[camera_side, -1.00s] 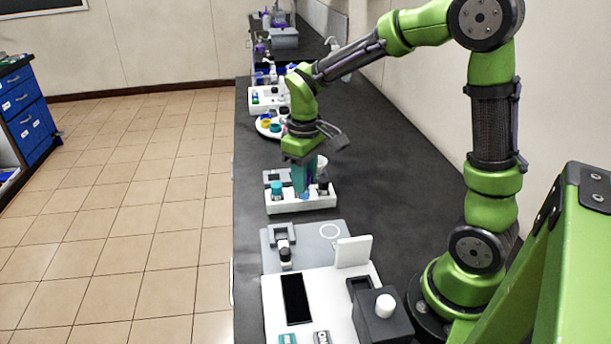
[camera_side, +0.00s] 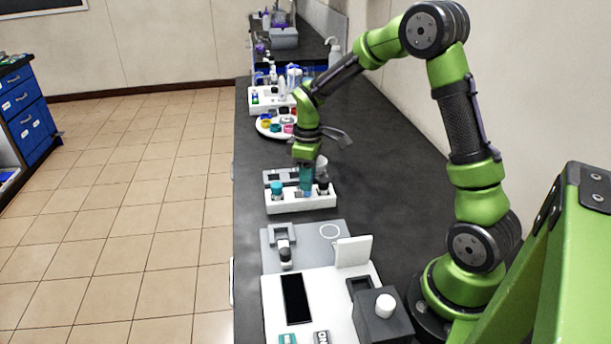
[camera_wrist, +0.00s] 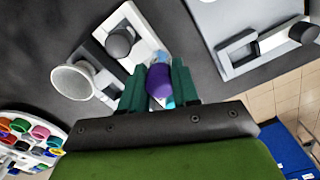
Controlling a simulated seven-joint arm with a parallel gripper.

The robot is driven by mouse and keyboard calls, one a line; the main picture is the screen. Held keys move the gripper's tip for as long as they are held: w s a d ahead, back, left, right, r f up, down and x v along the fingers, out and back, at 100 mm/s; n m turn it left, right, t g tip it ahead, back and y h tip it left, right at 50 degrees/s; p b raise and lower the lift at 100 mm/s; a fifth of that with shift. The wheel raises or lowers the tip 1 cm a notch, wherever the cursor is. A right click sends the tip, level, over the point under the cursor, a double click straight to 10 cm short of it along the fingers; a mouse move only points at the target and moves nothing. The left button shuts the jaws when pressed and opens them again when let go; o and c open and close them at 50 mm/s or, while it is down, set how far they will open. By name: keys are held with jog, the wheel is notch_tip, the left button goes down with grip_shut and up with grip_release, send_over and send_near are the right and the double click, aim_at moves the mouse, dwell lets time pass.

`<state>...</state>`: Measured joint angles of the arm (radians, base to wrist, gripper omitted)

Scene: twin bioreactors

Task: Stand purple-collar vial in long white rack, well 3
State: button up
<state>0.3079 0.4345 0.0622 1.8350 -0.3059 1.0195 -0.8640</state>
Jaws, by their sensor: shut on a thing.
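My gripper (camera_side: 306,190) is shut on the purple-collar vial, over the long white rack (camera_side: 290,208) in the side view. In the wrist view the vial's purple top (camera_wrist: 159,82) sits between the two teal fingers of my gripper (camera_wrist: 160,85), with a light blue part beyond it. The white rack (camera_wrist: 150,40) lies under and beyond the vial. I cannot tell whether the vial's foot is inside a well. A teal-capped vial (camera_side: 277,188) stands at the rack's left end, and a black-capped vial (camera_side: 322,183) at its right.
A white cup (camera_wrist: 74,80) on a dark grey stand is close beside the rack. A round tray of coloured caps (camera_wrist: 30,138) and another white rack (camera_side: 262,106) stand farther back. A grey and white device (camera_side: 310,235) lies in front. Bare bench is to the right.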

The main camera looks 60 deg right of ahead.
jog(key=shift+w+d+f, duration=0.1)
jog(key=shift+w+d, duration=0.1)
jog(key=shift+w, duration=0.55)
jog(key=shift+w+d+f, duration=0.1)
jog(key=shift+w+d, duration=0.1)
jog(key=shift+w, duration=0.55)
jog(key=shift+s+f, duration=0.1)
jog(key=shift+f, duration=1.6)
jog(key=shift+f, duration=0.15)
jog(key=o, duration=1)
notch_tip(320, 180, up, 12)
jog(key=s+a+r+m+t, duration=0.3)
jog(key=s+a+r, duration=0.5)
jog(key=s+a+m+t, duration=0.1)
jog(key=s+a, duration=0.1)
jog(key=s, duration=0.1)
jog(key=s+a+m+t+y, duration=0.1)
jog(key=s+a+m, duration=0.1)
jog(key=s, duration=0.2)
jog(key=s+a+m+t+y, duration=0.1)
jog(key=s+a+m+t, duration=0.1)
jog(key=s, duration=0.2)
jog(key=shift+a+r, duration=0.25)
jog(key=shift+r, duration=0.1)
